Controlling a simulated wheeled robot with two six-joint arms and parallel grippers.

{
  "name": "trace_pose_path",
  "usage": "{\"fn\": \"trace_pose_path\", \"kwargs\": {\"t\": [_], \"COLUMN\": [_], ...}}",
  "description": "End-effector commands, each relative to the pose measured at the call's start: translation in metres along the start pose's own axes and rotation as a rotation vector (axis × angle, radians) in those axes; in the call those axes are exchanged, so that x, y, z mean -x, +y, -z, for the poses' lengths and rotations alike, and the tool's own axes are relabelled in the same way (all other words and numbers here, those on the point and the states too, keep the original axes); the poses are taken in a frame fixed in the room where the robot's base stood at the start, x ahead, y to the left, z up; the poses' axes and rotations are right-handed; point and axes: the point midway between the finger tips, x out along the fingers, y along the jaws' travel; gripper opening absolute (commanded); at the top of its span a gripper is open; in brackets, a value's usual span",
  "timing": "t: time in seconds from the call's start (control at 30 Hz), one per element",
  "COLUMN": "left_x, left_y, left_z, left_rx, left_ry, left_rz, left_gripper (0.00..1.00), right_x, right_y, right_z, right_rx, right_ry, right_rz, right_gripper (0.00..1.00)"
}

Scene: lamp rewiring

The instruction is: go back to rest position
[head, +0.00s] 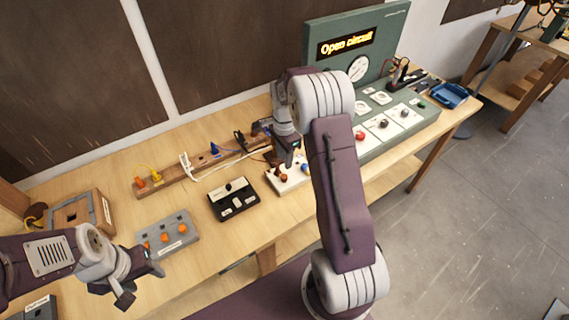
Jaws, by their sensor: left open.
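My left gripper (140,289) is at the lower left of the head view. It is open and empty, in front of the grey block with orange knobs (168,236) and apart from it. My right arm crosses the middle of the view and reaches over the workbench (235,256). My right gripper (286,157) points down close to the white block with knobs (293,184). Its fingers are partly hidden, so I cannot tell whether it holds or touches anything.
The green test panel (350,40) reads "Open circuit". A black switch box (234,199), a wooden rail (173,184) with plugs and cables, and a wooden box (95,207) stand on the bench. A blue tray (449,95) lies at the far right. Floor shows on the right.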

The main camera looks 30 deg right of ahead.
Motion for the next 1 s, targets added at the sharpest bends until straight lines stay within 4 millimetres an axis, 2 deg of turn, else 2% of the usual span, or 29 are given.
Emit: {"fn": "trace_pose_path", "kwargs": {"t": [0.43,0.47,0.57,0.67,0.77,0.9,1.0], "left_x": [-0.001,-0.002,-0.006,-0.011,-0.016,-0.020,-0.020], "left_y": [0.000,0.000,0.000,0.000,0.000,0.000,0.000], "left_z": [0.000,0.000,-0.001,-0.001,-0.002,-0.002,-0.002], "left_rx": [0.000,0.000,0.000,0.000,0.000,0.000,0.000], "left_ry": [0.000,0.000,0.000,0.000,0.000,0.000,0.000], "left_rz": [0.000,0.000,0.000,0.000,0.000,0.000,0.000], "left_gripper": [0.53,0.53,0.53,0.53,0.53,0.53,0.53], "right_x": [-0.001,0.002,0.029,0.049,0.053,0.038,0.017], "right_y": [-0.001,-0.004,-0.014,0.011,0.052,0.122,0.170], "right_z": [-0.003,-0.006,-0.022,-0.057,-0.088,-0.118,-0.124], "right_rx": [0.007,0.015,0.059,0.134,0.329,0.753,1.085], "right_ry": [0.000,0.003,0.020,0.020,0.021,0.033,0.038], "right_rz": [0.001,0.010,0.070,0.086,0.096,0.102,0.085], "right_gripper": [0.32,0.32,0.32,0.32,0.32,0.32,0.32]}}
